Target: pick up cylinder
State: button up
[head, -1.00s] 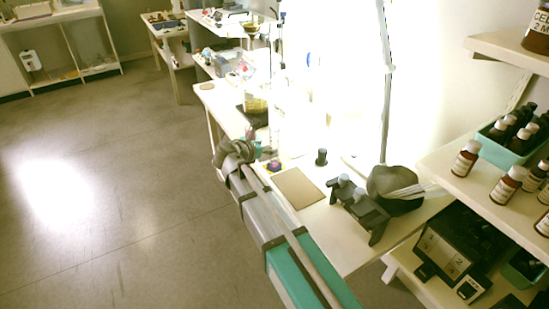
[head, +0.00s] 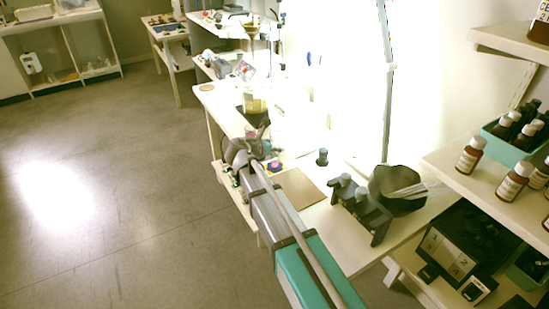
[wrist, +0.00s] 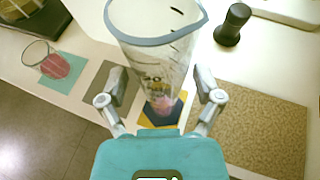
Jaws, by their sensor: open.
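A clear graduated cylinder (wrist: 150,62) with a blue-grey rim and printed marks stands in the middle of the wrist view. Pink liquid shows low in it, and its base is on a dark blue and yellow patch (wrist: 160,118). My gripper (wrist: 160,80) is open, with one finger on each side of the cylinder and gaps visible between fingers and glass. In the head view my gripper (head: 262,135) is over the bench beside a small blue, purple and yellow spot (head: 275,166); the cylinder's glass is lost in the glare there.
A beaker with pink liquid (wrist: 48,62) stands at the left on a teal square. A dark stopper-like piece (wrist: 232,25) stands behind a cork mat (wrist: 258,118) at the right. A black rack (head: 358,205), a dark bowl (head: 395,178) and a shelf of brown bottles (head: 515,180) are farther right.

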grip_shut()
dwell(0.5)
jog(key=shift+r, duration=0.1)
notch_tip(320, 180, up, 3)
jog(key=p, duration=0.3)
jog(key=s+a+r+p, duration=0.3)
jog(key=s+r+p, duration=0.6)
jog(key=s, duration=0.4)
jog(key=shift+s+a+r+p, duration=0.25)
jog(key=shift+a+r+p, duration=0.15)
jog(key=shift+p, duration=0.1)
dwell(0.3)
